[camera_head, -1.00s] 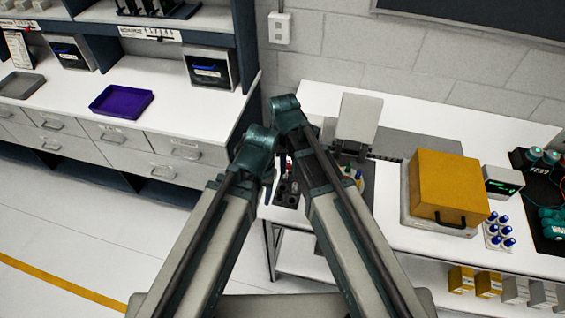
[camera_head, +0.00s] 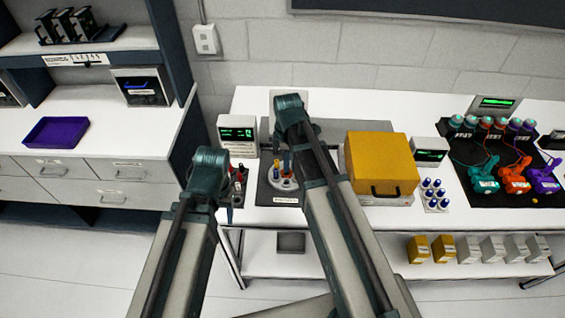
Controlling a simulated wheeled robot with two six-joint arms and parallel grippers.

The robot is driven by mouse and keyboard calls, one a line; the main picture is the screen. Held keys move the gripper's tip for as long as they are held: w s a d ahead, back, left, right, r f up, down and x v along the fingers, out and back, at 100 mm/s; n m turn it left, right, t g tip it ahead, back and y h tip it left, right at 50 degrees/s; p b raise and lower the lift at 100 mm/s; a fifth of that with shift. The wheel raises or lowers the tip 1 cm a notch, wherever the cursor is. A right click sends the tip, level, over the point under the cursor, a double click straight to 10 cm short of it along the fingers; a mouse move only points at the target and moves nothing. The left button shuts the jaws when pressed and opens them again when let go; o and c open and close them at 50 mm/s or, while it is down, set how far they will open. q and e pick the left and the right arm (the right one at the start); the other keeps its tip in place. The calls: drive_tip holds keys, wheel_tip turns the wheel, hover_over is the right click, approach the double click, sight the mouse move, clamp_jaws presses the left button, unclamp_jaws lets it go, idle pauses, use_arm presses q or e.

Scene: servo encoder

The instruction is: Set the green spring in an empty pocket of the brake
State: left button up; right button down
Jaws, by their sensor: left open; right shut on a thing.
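The round pale fixture with colored pegs, which looks like the brake (camera_head: 284,183), sits on a grey mat on the white bench, partly covered by my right arm. Its pockets are too small to tell apart. I cannot make out the green spring. My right gripper hangs below its wrist close above the brake, mostly hidden by its own arm. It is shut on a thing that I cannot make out. My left gripper (camera_head: 229,212) is open, mostly hidden below its wrist, at the bench's front left by a dark rack (camera_head: 238,184) of red-topped parts.
A yellow box (camera_head: 381,164) stands right of the mat, with a tray of blue-capped parts (camera_head: 433,194) beside it. A small display box (camera_head: 238,133) stands at the back left. Colored devices (camera_head: 484,178) fill the far right. A purple tray (camera_head: 56,132) lies on the left counter.

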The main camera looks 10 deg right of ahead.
drive_tip(key=shift+f, duration=0.1)
drive_tip(key=shift+f+b, duration=2.4)
drive_tip(key=shift+b, duration=0.1)
drive_tip(key=shift+f+b, duration=0.3)
drive_tip(key=shift+f, duration=0.05)
drive_tip(key=shift+f+b, duration=0.35)
drive_tip(key=shift+b, duration=0.05)
drive_tip(key=shift+f+b, duration=0.4)
drive_tip(key=c, duration=0.7)
unclamp_jaws()
drive_tip(key=shift+r, duration=0.15)
